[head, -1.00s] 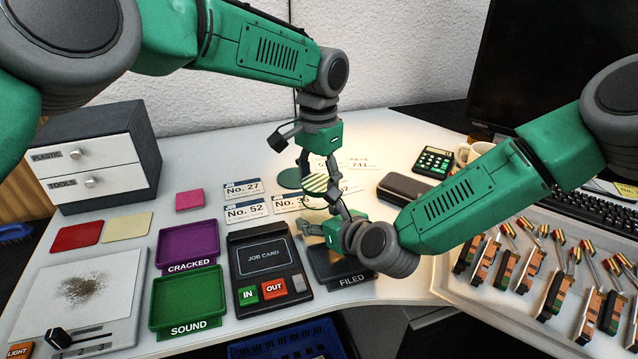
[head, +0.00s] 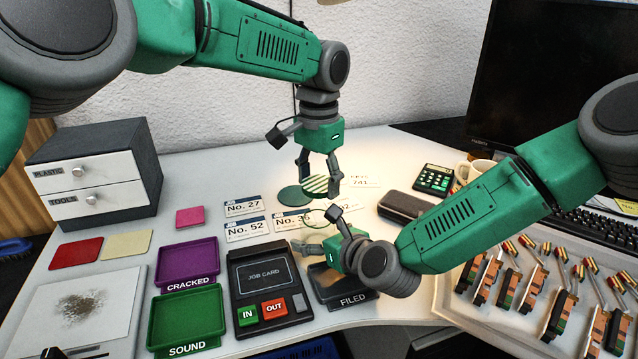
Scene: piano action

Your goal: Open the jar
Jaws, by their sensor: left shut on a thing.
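The jar's lid (head: 316,188), a disc with green and white stripes, is in my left gripper (head: 320,178), whose fingers are shut on its edges. The lid is above the jar (head: 316,222), apart from it, with a gap between. The jar is clear glass and only its faint greenish outline shows, partly hidden by my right gripper (head: 317,232). The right fingers are spread on either side of the jar, low near the desk; whether they press on the glass I cannot tell.
A dark green round mat (head: 295,197) lies left of the lid. Number cards (head: 245,229), a job card machine (head: 268,280) and a FILED tray (head: 350,300) are close by. A dark case (head: 400,207) is to the right. A tray of piano action parts (head: 540,290) fills the right.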

